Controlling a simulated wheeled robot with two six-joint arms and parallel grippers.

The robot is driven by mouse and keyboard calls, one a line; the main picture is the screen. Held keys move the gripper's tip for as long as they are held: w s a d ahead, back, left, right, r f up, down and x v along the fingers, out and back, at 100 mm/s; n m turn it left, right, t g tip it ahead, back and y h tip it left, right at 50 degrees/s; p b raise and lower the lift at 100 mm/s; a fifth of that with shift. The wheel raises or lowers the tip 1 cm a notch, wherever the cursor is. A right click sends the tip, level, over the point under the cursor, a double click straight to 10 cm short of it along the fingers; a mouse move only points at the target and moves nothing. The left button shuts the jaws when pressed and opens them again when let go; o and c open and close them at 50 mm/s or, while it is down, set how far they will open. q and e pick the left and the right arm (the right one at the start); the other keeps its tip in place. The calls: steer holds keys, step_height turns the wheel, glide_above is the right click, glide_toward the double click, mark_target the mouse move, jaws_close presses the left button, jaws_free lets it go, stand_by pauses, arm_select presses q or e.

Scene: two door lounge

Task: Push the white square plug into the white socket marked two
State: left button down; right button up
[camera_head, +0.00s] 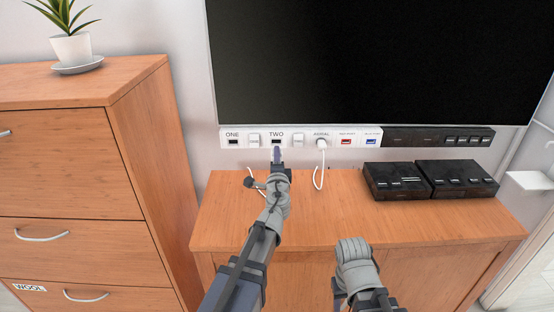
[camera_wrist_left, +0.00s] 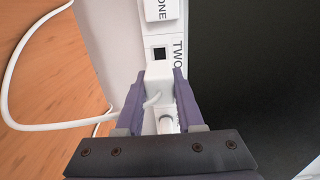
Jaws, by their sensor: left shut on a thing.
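The white socket marked TWO (camera_head: 277,142) is on the strip below the screen. Its dark square opening also shows in the left wrist view (camera_wrist_left: 158,53), beside the lettering. My left gripper (camera_head: 276,156) is just in front of and below that socket. It is shut on the white square plug (camera_wrist_left: 159,73), which is between the purple fingers with its front close to the opening. The opening is uncovered; I cannot tell whether the plug touches the strip. The plug is mostly hidden in the head view. My right gripper (camera_head: 342,294) is low, its fingers mostly hidden.
Socket ONE (camera_head: 233,142) is to the left, with white blocks between. A digital socket (camera_head: 321,143) holds a white plug with a hanging cable. Red and blue ports follow. Black boxes (camera_head: 430,180) stand on the wooden cabinet (camera_head: 310,225). A tall drawer unit (camera_head: 75,180) is at left.

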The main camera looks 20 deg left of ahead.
arm_select(q)
steer(key=shift+x, duration=2.55)
steer(key=shift+w+a, duration=0.15)
steer(key=shift+w, duration=0.3)
steer(key=shift+c, duration=2.2)
jaws_free()
steer(key=v, duration=0.8)
